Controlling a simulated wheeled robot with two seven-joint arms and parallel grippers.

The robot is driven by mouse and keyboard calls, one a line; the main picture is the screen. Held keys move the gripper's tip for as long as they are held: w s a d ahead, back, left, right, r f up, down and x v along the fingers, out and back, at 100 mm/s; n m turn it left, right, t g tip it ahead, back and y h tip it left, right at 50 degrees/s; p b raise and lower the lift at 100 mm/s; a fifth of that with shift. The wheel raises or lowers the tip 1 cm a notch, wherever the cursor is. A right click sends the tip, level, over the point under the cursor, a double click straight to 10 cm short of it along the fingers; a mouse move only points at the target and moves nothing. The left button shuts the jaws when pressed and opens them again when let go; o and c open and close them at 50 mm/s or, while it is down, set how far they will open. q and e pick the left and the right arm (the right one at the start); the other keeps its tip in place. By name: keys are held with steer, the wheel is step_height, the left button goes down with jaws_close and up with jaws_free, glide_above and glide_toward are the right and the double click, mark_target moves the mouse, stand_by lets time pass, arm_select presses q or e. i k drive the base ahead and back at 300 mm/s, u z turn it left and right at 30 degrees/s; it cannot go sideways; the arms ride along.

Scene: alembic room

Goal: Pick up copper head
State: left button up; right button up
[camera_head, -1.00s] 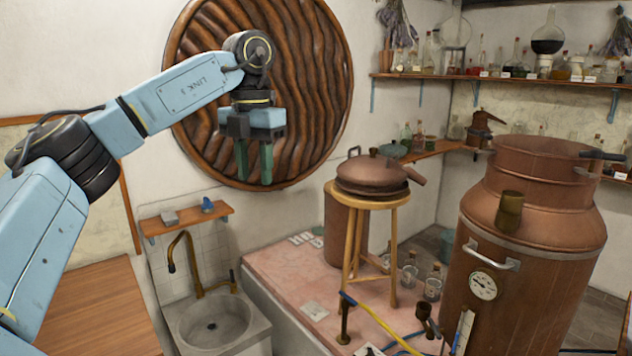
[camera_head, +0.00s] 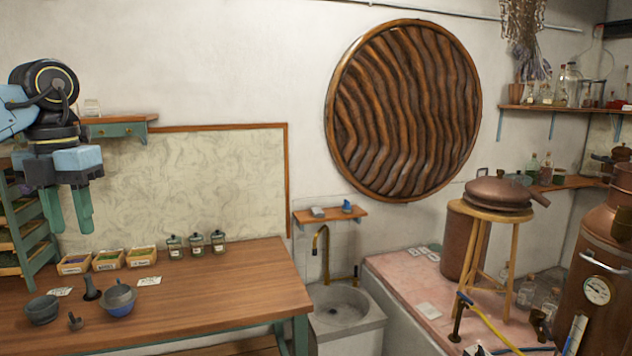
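The copper head (camera_head: 498,192) is a low, rounded copper lid-like piece with a spout to the right and a small handle at its left. It sits on a round wooden stool (camera_head: 490,213) at the right of the head view. My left gripper (camera_head: 68,212) is at the far left, pointing down above the back of the wooden table, far from the copper head. Its two green fingers are apart with nothing between them. My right gripper is not in view.
A wooden table (camera_head: 215,300) at left holds mortars, small boxes and jars. A sink (camera_head: 340,308) stands between it and the pink platform (camera_head: 400,285). A large copper still (camera_head: 600,265) stands at far right.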

mark_target(500, 194)
steer(key=u, duration=0.05)
steer(key=i, duration=1.65)
steer(key=z, duration=0.65)
steer(key=i, duration=1.55)
steer(key=z, duration=1.75)
steer(key=i, duration=0.55)
steer(key=z, duration=0.5)
